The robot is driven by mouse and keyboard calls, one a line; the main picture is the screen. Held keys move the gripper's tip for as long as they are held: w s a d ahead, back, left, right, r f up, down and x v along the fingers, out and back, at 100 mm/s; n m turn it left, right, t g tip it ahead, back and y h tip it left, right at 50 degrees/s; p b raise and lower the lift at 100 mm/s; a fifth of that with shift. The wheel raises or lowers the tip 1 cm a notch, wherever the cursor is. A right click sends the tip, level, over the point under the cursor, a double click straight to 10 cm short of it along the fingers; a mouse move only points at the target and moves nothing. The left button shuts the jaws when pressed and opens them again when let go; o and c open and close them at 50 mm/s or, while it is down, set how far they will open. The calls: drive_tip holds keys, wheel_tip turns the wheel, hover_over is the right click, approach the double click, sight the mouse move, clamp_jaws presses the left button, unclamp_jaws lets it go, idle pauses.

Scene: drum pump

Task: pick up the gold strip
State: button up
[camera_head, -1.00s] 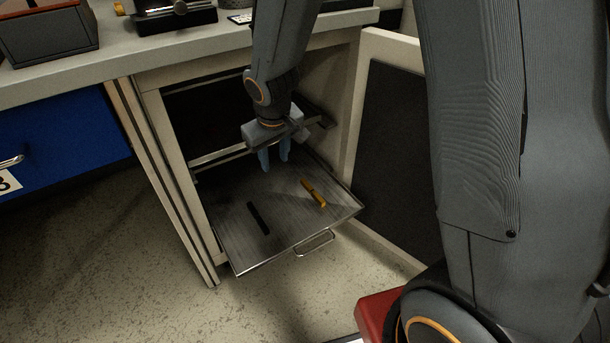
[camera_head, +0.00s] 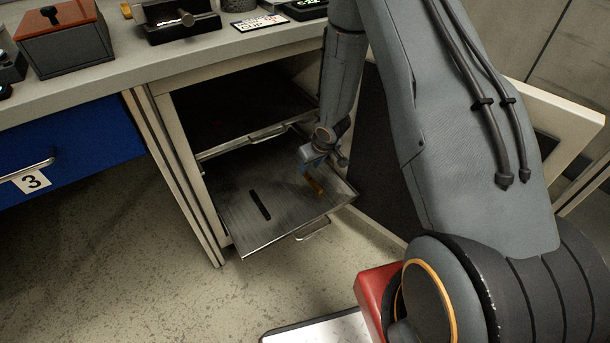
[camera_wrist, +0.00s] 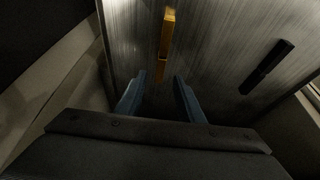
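The gold strip (camera_head: 317,186) lies on the pulled-out metal tray (camera_head: 229,228), toward its right side. In the wrist view the gold strip (camera_wrist: 167,35) runs lengthwise away from me, its darker near end lying ahead of the gap between my fingers. My gripper (camera_head: 311,167) is low over the tray beside the strip. In the wrist view my gripper (camera_wrist: 160,84) shows two blue fingers standing apart with nothing held between them. I cannot tell the exact height of the fingertips above the tray.
A black strip (camera_head: 260,204) lies on the tray left of the gold one. The cabinet door (camera_head: 560,115) stands open at right. A blue drawer (camera_head: 65,150) is at left. The worktop (camera_head: 115,72) above carries a wooden-lidded box (camera_head: 65,40) and other items.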

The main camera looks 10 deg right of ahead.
sight(307, 174)
drive_tip(key=b+x, duration=0.1)
drive_tip(key=x, duration=0.4)
drive_tip(key=shift+b, duration=0.3)
clamp_jaws()
